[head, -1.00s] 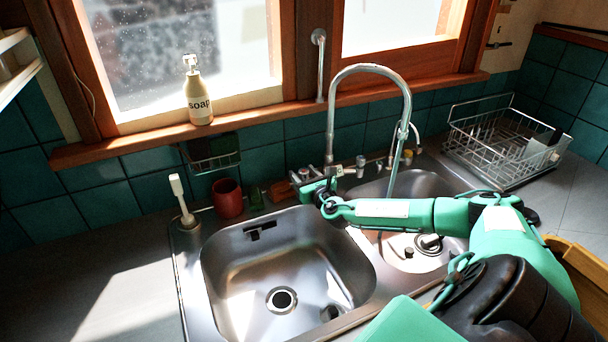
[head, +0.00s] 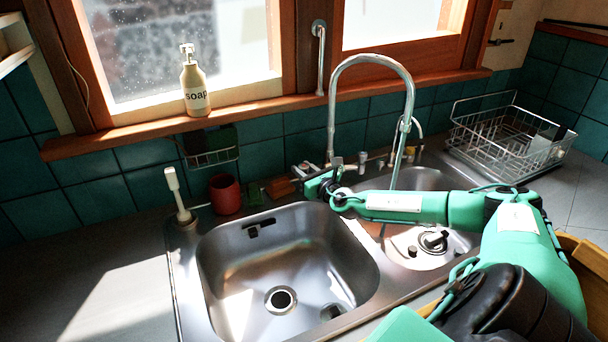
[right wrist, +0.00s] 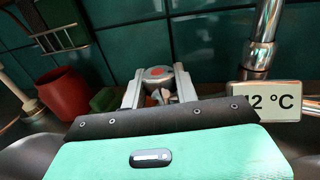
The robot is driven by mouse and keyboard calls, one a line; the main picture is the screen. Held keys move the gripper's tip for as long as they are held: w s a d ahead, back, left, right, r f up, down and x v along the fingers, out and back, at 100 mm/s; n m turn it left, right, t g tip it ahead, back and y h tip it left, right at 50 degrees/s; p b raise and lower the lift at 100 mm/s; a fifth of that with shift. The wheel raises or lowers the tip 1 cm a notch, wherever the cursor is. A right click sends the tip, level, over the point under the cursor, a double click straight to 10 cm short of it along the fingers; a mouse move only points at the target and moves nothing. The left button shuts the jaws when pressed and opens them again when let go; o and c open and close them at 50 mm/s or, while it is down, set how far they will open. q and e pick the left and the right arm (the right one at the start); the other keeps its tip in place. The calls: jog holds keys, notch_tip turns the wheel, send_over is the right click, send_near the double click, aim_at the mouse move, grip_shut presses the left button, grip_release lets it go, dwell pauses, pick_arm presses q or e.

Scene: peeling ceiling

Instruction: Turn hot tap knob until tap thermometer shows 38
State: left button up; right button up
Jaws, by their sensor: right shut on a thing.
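The hot tap knob (right wrist: 157,73), metallic with a red dot on top, shows in the right wrist view. My right gripper (right wrist: 160,88) is shut on it, with a finger on each side. In the head view, my right gripper (head: 316,183) is at the tap base behind the sinks; the knob is hard to make out there. The tap thermometer (right wrist: 265,96) is a pale display right of the gripper. It reads "2 °C" at its end; its left part is cut off from sight by my gripper. The chrome tap (head: 333,105) arches above the sinks. My left gripper is not in view.
A red cup (head: 225,194), a green sponge (head: 253,193) and a brush (head: 178,198) stand left of the tap. A wire dish rack (head: 500,140) is at the right. A soap bottle (head: 195,92) is on the sill. The left sink (head: 280,260) is empty.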

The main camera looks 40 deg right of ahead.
jog(key=o, duration=1)
jog(key=shift+c, duration=0.2)
jog(key=shift+s, duration=0.1)
jog(key=shift+s+f, duration=0.1)
jog(key=shift+s, duration=0.15)
jog(key=s+a+b, duration=0.1)
jog(key=s+b, duration=0.2)
jog(key=s, duration=1)
jog(key=shift+a, duration=0.3)
jog(key=shift+r, duration=0.2)
